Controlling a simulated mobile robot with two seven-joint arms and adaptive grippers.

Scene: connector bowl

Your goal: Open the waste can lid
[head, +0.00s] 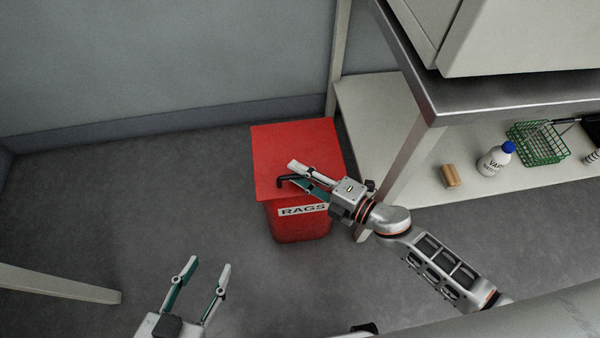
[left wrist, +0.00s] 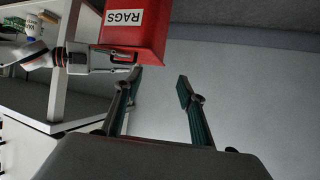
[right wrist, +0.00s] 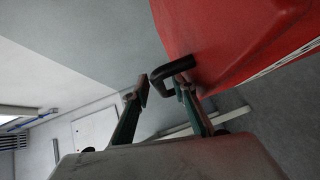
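The red waste can (head: 300,222) stands on the floor with a "RAGS" label on its front. Its flat red lid (head: 290,142) lies shut on top. My left gripper (head: 208,264) is open and empty, low in front of the can. In the left wrist view the can (left wrist: 136,36) is beyond its fingers.
A metal table with a white lower shelf (head: 432,192) stands close to the can's right. The shelf holds a brown block (head: 450,176), a white bottle (head: 494,162) and a green wire basket (head: 540,143). A beam (head: 60,286) is at lower left. The floor left of the can is clear.

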